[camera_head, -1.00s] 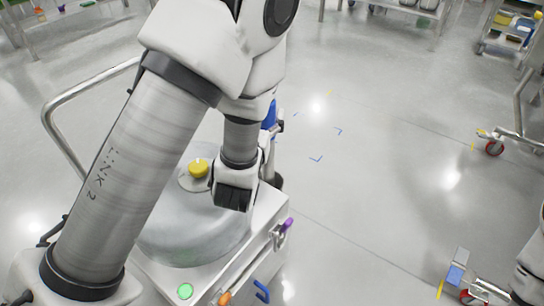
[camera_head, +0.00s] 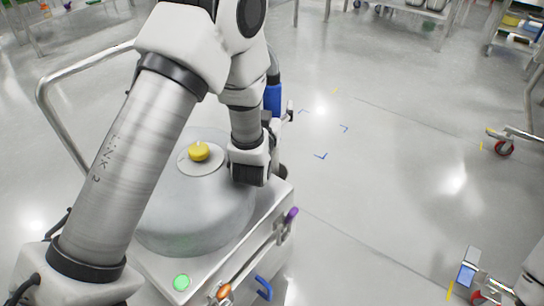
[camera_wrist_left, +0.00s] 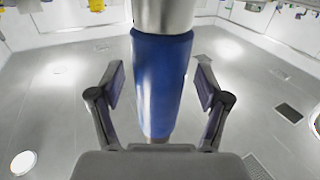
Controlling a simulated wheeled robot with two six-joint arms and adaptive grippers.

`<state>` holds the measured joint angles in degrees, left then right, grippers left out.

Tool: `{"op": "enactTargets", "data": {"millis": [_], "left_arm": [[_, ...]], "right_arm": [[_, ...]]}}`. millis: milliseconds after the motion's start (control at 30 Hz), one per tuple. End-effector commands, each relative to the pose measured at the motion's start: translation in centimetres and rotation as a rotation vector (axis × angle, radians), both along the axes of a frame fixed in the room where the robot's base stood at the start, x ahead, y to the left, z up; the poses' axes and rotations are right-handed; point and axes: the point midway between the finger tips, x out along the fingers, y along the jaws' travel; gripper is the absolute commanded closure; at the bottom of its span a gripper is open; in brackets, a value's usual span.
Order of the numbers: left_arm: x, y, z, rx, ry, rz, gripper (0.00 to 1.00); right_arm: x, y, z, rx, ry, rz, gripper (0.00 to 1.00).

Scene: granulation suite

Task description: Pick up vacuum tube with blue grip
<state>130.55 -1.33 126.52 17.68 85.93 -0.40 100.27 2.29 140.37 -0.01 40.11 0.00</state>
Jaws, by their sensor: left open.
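The vacuum tube's blue grip (camera_head: 273,97) stands upright beside my left forearm in the head view, partly hidden by the arm. In the left wrist view the blue grip (camera_wrist_left: 162,88) is close and central, with a bare metal section of tube (camera_wrist_left: 163,15) above it. My left gripper (camera_head: 280,122) is open, its fingers small and partly hidden by the wrist in the head view. In the wrist view its two fingers stand on either side of the blue grip, with a gap visible on each side.
A wheeled machine with a grey round lid and yellow knob (camera_head: 199,151) stands below my left arm. It has a green button (camera_head: 182,282), a purple-ended lever (camera_head: 291,215) and a tubular handle (camera_head: 62,130). Open floor lies to the right; carts and shelves stand farther off.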

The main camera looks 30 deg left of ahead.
Motion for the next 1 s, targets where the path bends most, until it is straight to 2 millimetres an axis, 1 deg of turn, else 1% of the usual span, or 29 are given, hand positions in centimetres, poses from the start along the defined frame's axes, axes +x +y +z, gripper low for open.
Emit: {"op": "enactTargets", "data": {"millis": [133, 167, 200, 267, 300, 333, 633, 767, 867, 967, 1000], "left_arm": [[0.0, 0.0, 0.0, 0.000, 0.000, -0.001, 0.24], [0.0, 0.0, 0.0, 0.000, 0.000, -0.001, 0.34], [0.0, 0.0, 0.0, 0.000, 0.000, -0.001, 0.48], [0.0, 0.0, 0.0, 0.000, 0.000, -0.001, 0.70], [-0.1, 0.0, 0.0, 0.000, 0.000, -0.001, 0.84], [-0.1, 0.0, 0.0, 0.000, 0.000, -0.001, 0.89], [0.0, 0.0, 0.1, 0.001, -0.002, -0.001, 0.89], [0.0, -0.1, 0.7, 0.000, -0.003, -0.001, 0.89], [0.0, 0.0, 1.9, 0.000, -0.004, -0.001, 0.89], [0.0, 0.0, 3.7, 0.000, -0.005, -0.001, 0.89], [0.0, -0.1, 4.7, 0.000, -0.005, -0.001, 0.89]], "right_arm": [[0.0, 0.0, 0.0, 0.000, 0.000, 0.000, 1.00], [0.0, 0.0, 0.0, 0.000, 0.000, 0.000, 1.00], [0.0, 0.0, 0.0, 0.000, 0.000, 0.000, 1.00], [0.0, 0.0, 0.0, 0.000, 0.000, 0.000, 1.00], [0.0, 0.0, 0.0, 0.000, 0.000, 0.000, 1.00], [0.0, 0.0, 0.0, 0.000, 0.000, 0.000, 1.00], [0.0, 0.0, 0.0, 0.000, 0.000, 0.000, 1.00], [0.0, 0.0, 0.3, 0.000, 0.000, 0.000, 1.00], [0.0, 0.0, 0.8, 0.000, 0.000, 0.000, 1.00], [0.0, 0.0, 1.5, 0.000, 0.000, 0.000, 1.00], [0.0, 0.0, 1.9, 0.000, 0.000, 0.000, 1.00]]}}
